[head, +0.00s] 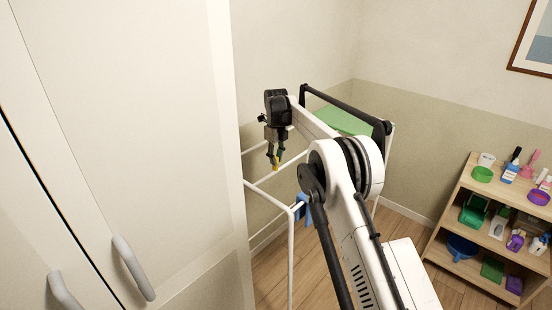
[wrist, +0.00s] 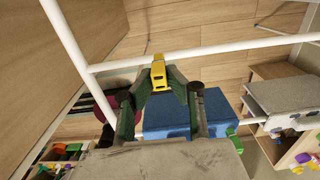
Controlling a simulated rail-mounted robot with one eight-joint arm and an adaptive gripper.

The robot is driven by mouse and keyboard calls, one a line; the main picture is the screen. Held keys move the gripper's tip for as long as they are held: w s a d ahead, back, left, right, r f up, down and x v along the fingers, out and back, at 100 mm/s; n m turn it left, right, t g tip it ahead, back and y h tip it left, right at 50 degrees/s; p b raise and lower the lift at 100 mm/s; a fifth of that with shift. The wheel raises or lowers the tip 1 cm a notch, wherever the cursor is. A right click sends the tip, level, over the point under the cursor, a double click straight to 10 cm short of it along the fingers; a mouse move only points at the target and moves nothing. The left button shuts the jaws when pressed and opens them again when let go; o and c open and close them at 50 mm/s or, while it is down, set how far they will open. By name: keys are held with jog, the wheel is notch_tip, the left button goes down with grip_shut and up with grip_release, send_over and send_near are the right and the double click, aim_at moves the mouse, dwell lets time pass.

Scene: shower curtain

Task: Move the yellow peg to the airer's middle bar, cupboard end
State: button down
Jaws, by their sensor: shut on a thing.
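The yellow peg (wrist: 158,76) is pinched between the fingertips of my gripper (wrist: 160,82) in the wrist view. Its far end overlaps a white bar of the airer (wrist: 230,48), close to where that bar joins a side rail. I cannot tell whether the peg grips the bar or is only in front of it. In the head view my gripper (head: 274,163) points down, with the yellow peg (head: 275,166) at its tip. It lines up with a white airer bar (head: 258,178) near the tall cupboard (head: 150,130).
A blue item (head: 303,210) is low at the airer, partly behind my arm. A green cloth (head: 343,120) lies at the airer's far side. A wooden shelf (head: 463,190) with bottles and tubs stands at right. The cupboard is close on the left.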

jog(key=shift+f, duration=0.45)
dwell(0.3)
jog(key=shift+f+b, duration=0.3)
jog(key=shift+b, duration=0.15)
jog(key=c, duration=1.6)
grip_release()
jog(key=shift+r, duration=0.1)
jog(key=shift+c, duration=0.2)
notch_tip(320, 180, up, 16)
jog(key=p, duration=0.4)
